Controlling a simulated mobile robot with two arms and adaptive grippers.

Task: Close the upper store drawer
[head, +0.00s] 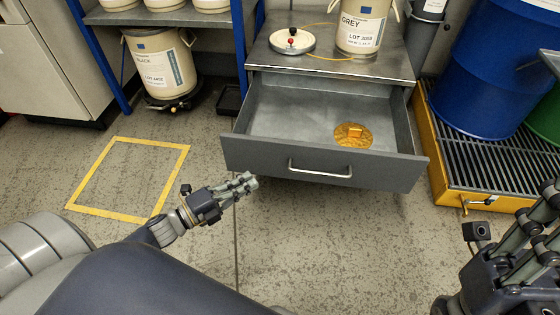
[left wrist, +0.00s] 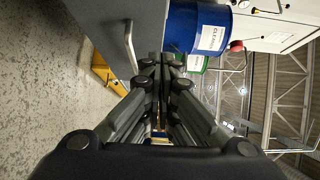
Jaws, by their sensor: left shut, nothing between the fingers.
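The grey upper drawer (head: 275,110) of the store cabinet stands pulled out. Its front panel carries a silver bar handle (head: 320,172). The front panel (left wrist: 110,25) and the handle (left wrist: 130,48) also show in the left wrist view. My left gripper (head: 250,182) is shut and empty, in front of the panel's lower left part and left of the handle; I cannot tell if it touches. Its closed fingers (left wrist: 161,68) point forward in the left wrist view. My right gripper (head: 545,215) is at the lower right, partly cut off. What lies below the drawer is hidden.
An orange round object (head: 352,134) lies in the drawer. A GREY-labelled tub (head: 362,28) and a round dish (head: 293,41) stand on the cabinet top. A yellow bund (head: 435,150) with a blue drum (head: 495,65) is at the right.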

